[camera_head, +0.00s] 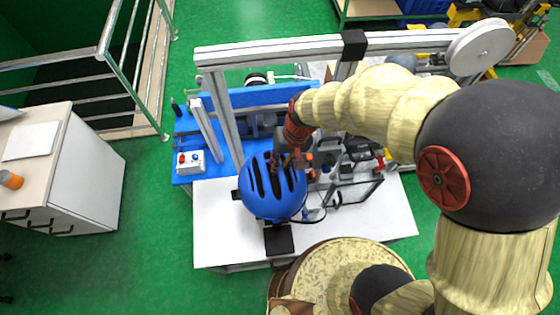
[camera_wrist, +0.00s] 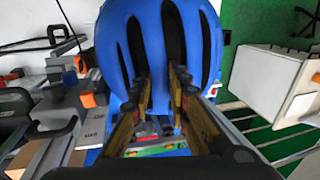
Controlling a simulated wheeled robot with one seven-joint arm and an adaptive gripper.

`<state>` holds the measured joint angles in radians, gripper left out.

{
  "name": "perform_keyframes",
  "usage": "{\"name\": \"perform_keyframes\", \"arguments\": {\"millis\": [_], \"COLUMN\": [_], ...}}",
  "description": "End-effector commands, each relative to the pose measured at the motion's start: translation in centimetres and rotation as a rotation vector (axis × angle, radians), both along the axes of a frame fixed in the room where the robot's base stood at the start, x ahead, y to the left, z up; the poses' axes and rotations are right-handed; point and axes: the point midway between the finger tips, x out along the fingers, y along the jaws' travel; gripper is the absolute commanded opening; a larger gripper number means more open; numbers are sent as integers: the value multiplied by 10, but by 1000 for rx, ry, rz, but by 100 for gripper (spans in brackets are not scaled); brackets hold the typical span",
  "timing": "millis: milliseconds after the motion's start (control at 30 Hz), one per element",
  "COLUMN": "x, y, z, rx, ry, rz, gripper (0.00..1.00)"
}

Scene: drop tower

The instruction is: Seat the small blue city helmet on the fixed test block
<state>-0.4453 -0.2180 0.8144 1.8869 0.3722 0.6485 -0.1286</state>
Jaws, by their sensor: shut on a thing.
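The blue helmet (camera_head: 270,192) with dark vent slots is over the white table (camera_head: 385,217) at the front of the rig. It also fills the upper middle of the wrist view (camera_wrist: 160,50). My gripper (camera_head: 285,160) reaches down onto the helmet's rear top. In the wrist view both fingers (camera_wrist: 160,97) are at the vent slots, shut on the helmet shell. The fixed test block is not clearly visible; the helmet may cover it. A black square plate (camera_head: 279,239) shows just in front of the helmet. I cannot tell whether the helmet touches anything below.
A grey metal frame with an upright post (camera_head: 228,122) and a top beam (camera_head: 290,50) stands behind the helmet. Tools and clamps (camera_head: 350,160) crowd the table to the right. A control box (camera_head: 191,162) sits at left. The table's left front is clear.

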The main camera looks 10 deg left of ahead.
Motion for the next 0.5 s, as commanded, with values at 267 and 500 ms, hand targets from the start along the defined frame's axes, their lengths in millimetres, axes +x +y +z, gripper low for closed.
{"name": "perform_keyframes", "arguments": {"millis": [267, 500], "x": [0, 0], "y": [0, 0], "z": [-28, -49], "rx": [0, 1], "ry": [-1, 0], "rz": [0, -1], "gripper": [0, 0]}}
